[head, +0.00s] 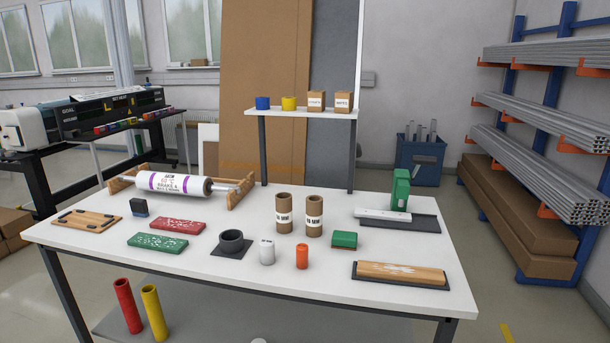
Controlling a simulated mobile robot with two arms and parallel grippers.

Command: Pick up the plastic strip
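A long, narrow white strip (388,214) lies at the right rear of the white table. It rests on or against a flat dark grey piece (420,222); I cannot tell whether it is the plastic strip. A green upright block-like tool (401,188) stands right behind it, close to or touching it. Neither of my grippers shows in the head view.
The white table (300,276) also holds a white roll (172,183) on a wooden cradle, two brown cardboard tubes (283,214), red and green slabs, a black ring (231,241), small cylinders and a wooden block (400,272). A raised shelf (300,112) stands behind.

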